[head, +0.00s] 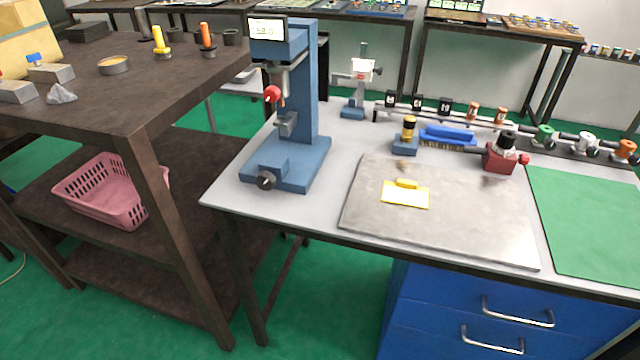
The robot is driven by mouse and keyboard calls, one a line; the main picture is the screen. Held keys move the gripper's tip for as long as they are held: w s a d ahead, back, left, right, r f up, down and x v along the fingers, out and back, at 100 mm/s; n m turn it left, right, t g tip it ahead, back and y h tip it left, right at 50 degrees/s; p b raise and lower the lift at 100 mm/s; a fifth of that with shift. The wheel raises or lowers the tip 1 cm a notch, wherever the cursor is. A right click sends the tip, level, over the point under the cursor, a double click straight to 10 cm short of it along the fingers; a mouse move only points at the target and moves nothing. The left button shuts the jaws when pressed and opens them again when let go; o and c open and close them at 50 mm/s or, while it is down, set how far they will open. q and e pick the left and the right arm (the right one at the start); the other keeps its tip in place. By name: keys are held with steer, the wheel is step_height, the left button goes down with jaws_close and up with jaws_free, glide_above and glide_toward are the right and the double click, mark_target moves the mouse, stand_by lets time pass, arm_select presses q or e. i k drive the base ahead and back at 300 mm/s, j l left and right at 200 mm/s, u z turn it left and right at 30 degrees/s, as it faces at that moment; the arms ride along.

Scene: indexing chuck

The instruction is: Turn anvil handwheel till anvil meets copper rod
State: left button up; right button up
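A blue bench press (305,90) with a small display on top stands at the left end of the grey table. A grey block (287,124), perhaps the anvil, is on the column below the head. A red ball knob (272,93) is beside the head. Copper-coloured pieces (473,112) stand on the rack behind. Neither of my grippers is in view.
A grey plate (450,225) carries a yellow card (406,194). A red chuck-like device (500,155), a blue brush (447,135) and a green mat (590,220) are to the right. A dark shelf (150,95) stands close on the left, with a pink basket (105,190).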

mark_target(265, 181)
steer(key=i+j+z, duration=0.1)
steer(key=j+z, duration=1.1)
steer(key=k+j+z, duration=0.15)
steer(key=j+z, duration=0.25)
